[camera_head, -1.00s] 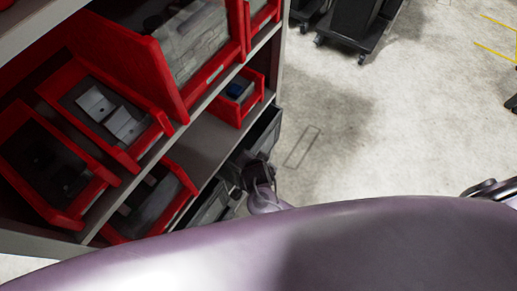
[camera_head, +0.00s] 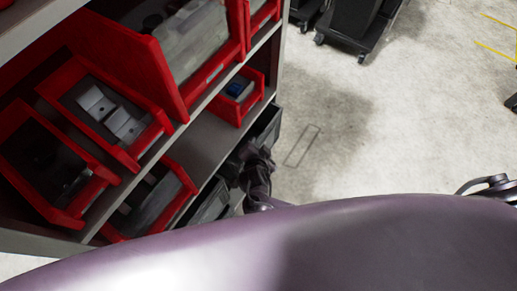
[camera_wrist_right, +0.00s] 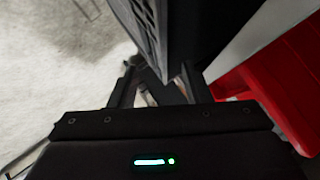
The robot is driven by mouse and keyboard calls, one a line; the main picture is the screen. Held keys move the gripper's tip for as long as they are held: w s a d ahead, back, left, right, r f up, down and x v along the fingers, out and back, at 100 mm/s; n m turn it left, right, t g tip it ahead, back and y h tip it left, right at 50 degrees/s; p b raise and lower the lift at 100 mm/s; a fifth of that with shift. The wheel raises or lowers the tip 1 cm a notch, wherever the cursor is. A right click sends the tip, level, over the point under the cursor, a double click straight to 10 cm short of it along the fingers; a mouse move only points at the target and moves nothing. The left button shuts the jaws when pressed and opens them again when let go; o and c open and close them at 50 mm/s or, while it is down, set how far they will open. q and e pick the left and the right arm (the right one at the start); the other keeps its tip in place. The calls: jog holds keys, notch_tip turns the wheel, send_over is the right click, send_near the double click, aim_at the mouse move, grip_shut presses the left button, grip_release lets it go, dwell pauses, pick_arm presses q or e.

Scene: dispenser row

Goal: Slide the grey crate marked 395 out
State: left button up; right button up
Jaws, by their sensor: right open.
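A dark grey crate (camera_head: 268,127) sits at the right end of the lower shelf, partly hidden by my right gripper. Another dark grey crate (camera_head: 211,204) sits nearer on the same level. I cannot read any number on either, so I cannot tell which is 395. My right gripper (camera_head: 257,165) is at the shelf's open side, beside the far crate. In the right wrist view, the open fingers (camera_wrist_right: 160,80) have a grey ribbed crate corner (camera_wrist_right: 152,28) just beyond and partly between them. Contact cannot be told.
Red bins (camera_head: 112,110) fill the shelves to the left, with a small red bin (camera_head: 238,95) above the far crate. The pale floor (camera_head: 370,140) right of the shelf is clear. A dark wheeled cart (camera_head: 355,25) stands at the back.

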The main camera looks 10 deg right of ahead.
aim_at(260, 141)
jog(key=x, duration=0.6)
jog(key=shift+b, duration=0.3)
grip_shut()
jog(key=shift+s+f, duration=0.1)
dwell(1.0)
